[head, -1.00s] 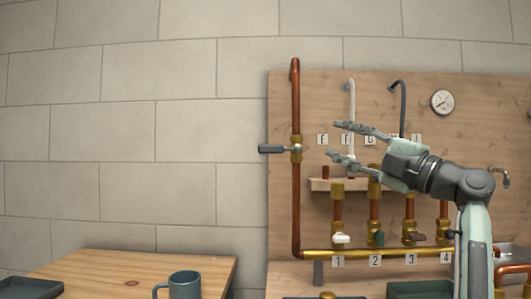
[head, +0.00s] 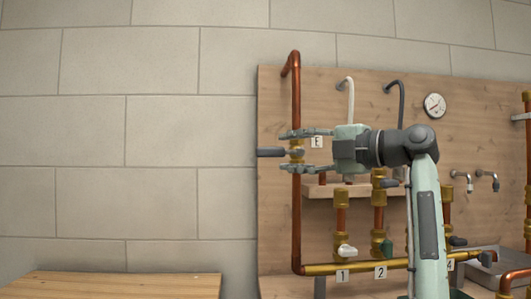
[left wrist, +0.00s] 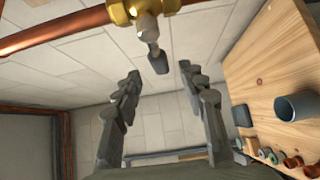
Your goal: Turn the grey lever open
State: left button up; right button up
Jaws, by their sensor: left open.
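The grey lever (head: 270,153) sticks out level to the left from a brass valve (head: 297,157) on the vertical copper pipe. My left gripper (head: 284,152) is open, with one finger above and one below the valve and the lever's inner end. In the left wrist view the lever (left wrist: 160,62) hangs from the brass valve (left wrist: 140,10) between the tips of my open left gripper (left wrist: 159,70). No touch between fingers and lever can be made out. My left gripper hides part of the valve and pipe. My right gripper is not in view.
Brass valves with a white handle (head: 346,251) and other handles stand right of the pipe, below a small wooden shelf (head: 318,191). A gauge (head: 434,106) is on the board. A wooden table (head: 120,285) is low left; the wrist view shows a mug (left wrist: 298,106). The wall left of the lever is clear.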

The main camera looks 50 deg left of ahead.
aim_at(274, 152)
pick_arm(q)
jog(key=a, duration=0.6)
jog(key=shift+s, duration=0.35)
jog(key=shift+c, duration=0.4)
grip_shut()
